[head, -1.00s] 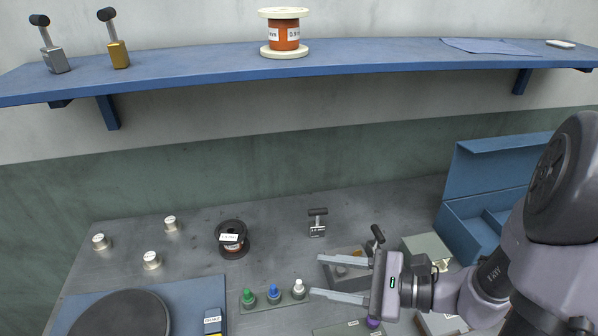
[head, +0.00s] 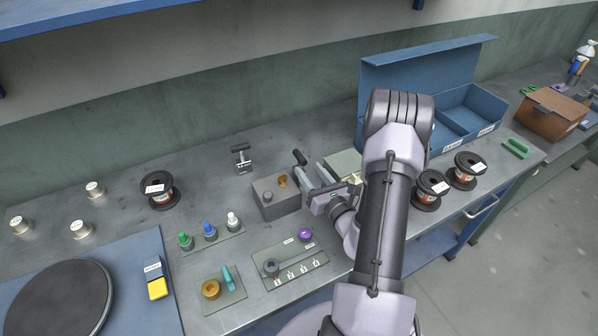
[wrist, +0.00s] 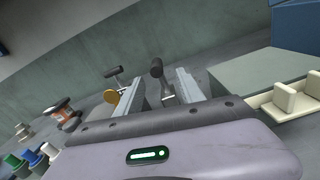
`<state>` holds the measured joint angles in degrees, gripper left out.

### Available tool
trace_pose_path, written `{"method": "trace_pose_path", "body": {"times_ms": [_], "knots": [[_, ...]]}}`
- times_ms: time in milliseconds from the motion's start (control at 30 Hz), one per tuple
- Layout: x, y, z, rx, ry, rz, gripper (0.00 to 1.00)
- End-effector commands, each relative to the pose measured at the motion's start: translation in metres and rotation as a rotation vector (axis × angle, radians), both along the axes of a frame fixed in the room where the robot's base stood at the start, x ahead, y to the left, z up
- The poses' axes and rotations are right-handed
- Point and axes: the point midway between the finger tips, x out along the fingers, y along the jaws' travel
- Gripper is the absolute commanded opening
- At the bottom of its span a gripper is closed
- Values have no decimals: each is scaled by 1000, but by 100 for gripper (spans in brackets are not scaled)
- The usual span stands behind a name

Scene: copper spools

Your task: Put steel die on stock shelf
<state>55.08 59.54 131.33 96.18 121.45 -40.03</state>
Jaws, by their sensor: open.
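A steel die with a black T-handle and a label (head: 243,160) stands upright on the bench near the back wall. A second black-handled die (head: 299,157) is beside my gripper, its lower part mostly hidden in the head view. In the wrist view that die's handle (wrist: 157,68) shows between the finger lines, with a grey block below; I cannot tell if it touches a finger. My gripper (head: 318,180) is open, low over the bench. The blue stock shelf (head: 130,8) shows only by its lower edge at the top left.
A grey box with knobs (head: 276,199) stands left of my gripper. A blue open case (head: 430,75) is behind my arm. Dark spools (head: 468,172) stand to the right, another (head: 160,191) at left. A bottle tray (head: 212,240) and a labelled rack (head: 290,268) lie in front.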

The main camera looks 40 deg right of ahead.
Motion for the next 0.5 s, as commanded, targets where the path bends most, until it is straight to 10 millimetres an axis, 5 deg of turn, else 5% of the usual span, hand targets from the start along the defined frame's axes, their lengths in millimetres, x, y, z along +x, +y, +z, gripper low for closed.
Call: {"method": "trace_pose_path", "body": {"times_ms": [500], "knots": [[63, -13, 8, 3, -1, 3, 45]]}}
